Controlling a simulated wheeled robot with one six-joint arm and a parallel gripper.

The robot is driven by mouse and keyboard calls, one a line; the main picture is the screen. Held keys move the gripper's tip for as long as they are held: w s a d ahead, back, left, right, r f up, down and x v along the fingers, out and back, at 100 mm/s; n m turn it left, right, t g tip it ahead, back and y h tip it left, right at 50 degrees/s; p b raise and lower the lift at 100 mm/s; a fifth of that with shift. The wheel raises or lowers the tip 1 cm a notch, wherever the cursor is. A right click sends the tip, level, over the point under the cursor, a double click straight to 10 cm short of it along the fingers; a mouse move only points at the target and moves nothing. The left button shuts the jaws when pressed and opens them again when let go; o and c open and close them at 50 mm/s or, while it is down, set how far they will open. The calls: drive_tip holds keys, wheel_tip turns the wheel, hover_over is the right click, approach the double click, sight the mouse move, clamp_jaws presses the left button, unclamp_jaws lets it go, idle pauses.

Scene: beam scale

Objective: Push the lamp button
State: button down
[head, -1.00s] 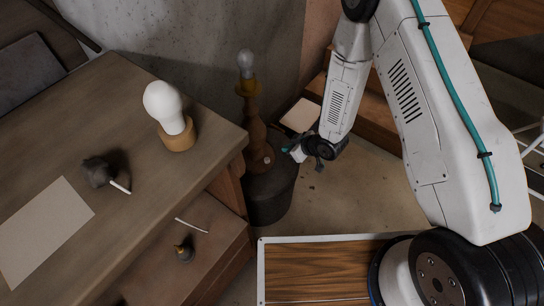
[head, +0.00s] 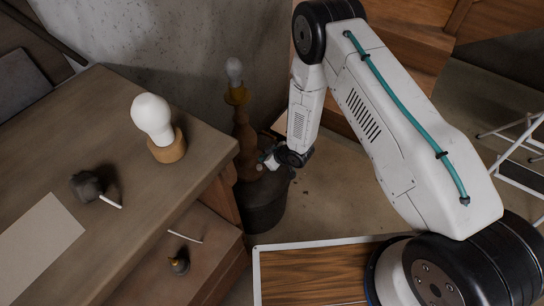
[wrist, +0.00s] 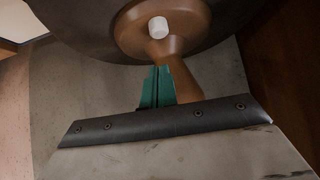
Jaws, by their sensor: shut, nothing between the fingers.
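The lamp (head: 245,130) is a turned wooden post with a pale bulb (head: 234,71), standing on a dark round stand (head: 264,208). In the wrist view its brown base (wrist: 128,32) carries a small white button (wrist: 158,27). My gripper (head: 263,158) is at the lower part of the lamp in the head view, and hides the button there. In the wrist view the teal fingers of my gripper (wrist: 157,70) are together and empty. Their tips lie just below the button in the picture, with a gap between; whether they touch the lamp I cannot tell.
A desk (head: 120,215) at the left holds a large white bulb on a wooden block (head: 166,148), a dark lump (head: 87,186) and a paper sheet (head: 38,245). An open drawer (head: 200,265) juts out below. Wooden steps (head: 400,50) stand behind my arm.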

sight(261, 166)
drive_tip(key=shift+f, duration=2)
drive_tip(key=shift+f, duration=0.15)
drive_tip(key=shift+f, duration=0.35)
drive_tip(key=shift+s+f, duration=0.15)
drive_tip(key=shift+f, duration=0.45)
drive_tip(key=shift+r, duration=0.45)
wheel_tip(261, 166, up, 3)
drive_tip(key=shift+r, duration=0.2)
drive_tip(key=v, duration=1)
drive_tip(key=shift+w, duration=0.25)
